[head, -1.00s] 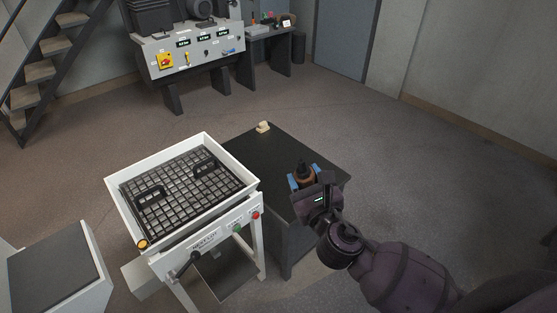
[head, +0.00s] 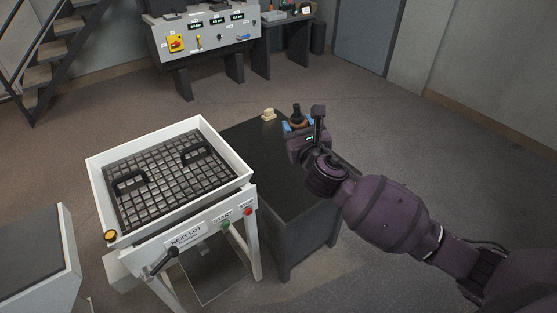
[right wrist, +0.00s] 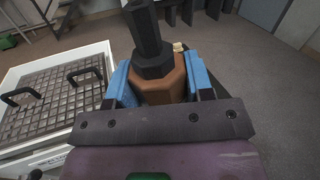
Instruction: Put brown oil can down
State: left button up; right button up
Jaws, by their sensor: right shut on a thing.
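The brown oil can (head: 297,122) with a black spout is in my right gripper (head: 298,125), above the far right part of the dark table (head: 262,150). In the right wrist view the can (right wrist: 165,82) stands upright between the two blue fingers, which press on its sides. The can's underside is hidden, so I cannot tell whether it touches the table top. My left gripper is in neither view.
A small beige block (head: 268,114) lies at the table's far edge. A white-framed tray stand (head: 240,170) with a dark grid adjoins the table on the left. The table's middle is clear. A control console (head: 205,38) stands farther back.

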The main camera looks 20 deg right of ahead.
jog(key=w+f+m+b, duration=0.2)
jog(key=w+f+b, duration=0.7)
jog(key=w+f, duration=0.5)
jog(key=h+b, duration=0.1)
jog(key=b, duration=0.2)
send_over(280, 186)
notch_tip(280, 186, down, 6)
jog(key=r, duration=0.1)
jog(key=shift+g, duration=0.3)
notch_tip(280, 186, down, 14)
jog(key=b, duration=0.7)
jog(key=shift+s+f, duration=0.1)
jog(key=shift+f, duration=0.4)
jog(key=shift+r, duration=0.35)
jog(key=shift+f+b, duration=0.2)
jog(key=shift+b, duration=0.1)
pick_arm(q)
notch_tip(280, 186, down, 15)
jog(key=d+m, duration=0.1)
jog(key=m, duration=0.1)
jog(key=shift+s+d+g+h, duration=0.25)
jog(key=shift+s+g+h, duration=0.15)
pick_arm(e)
jog(key=o, duration=1.1)
